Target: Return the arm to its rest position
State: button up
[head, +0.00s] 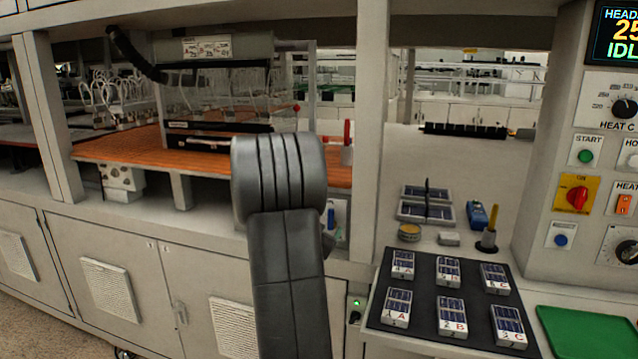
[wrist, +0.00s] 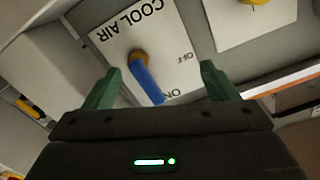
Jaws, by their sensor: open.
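My arm rises in the middle of the head view, a dark grey link with a ribbed joint; it hides what lies behind it, and my gripper is not visible there. In the wrist view my gripper (wrist: 158,88) is open, its two green fingers apart with nothing held between them. Beyond the fingers is a white COOL AIR panel (wrist: 175,30) with a blue lever (wrist: 147,82). The lever's free end points toward the ON mark and appears between the fingertips in the picture. I cannot tell how far the fingers are from it.
On the right, a black mat (head: 425,318) holds several small labelled modules. A green mat (head: 590,332) lies beside it, below the control column (head: 562,150). A blue device (head: 477,214) and a yellow-topped tin (head: 409,231) stand behind. An orange-brown bench (head: 130,148) is at left.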

jog(key=n+p, duration=0.2)
jog(key=p, duration=0.1)
jog(key=shift+a+n, duration=0.15)
jog(key=shift+n, duration=0.15)
jog(key=shift+w+f+n+p, duration=0.1)
jog(key=shift+f+n+p, duration=0.2)
jog(key=shift+n+p, duration=0.6)
jog(key=shift+f, duration=0.1)
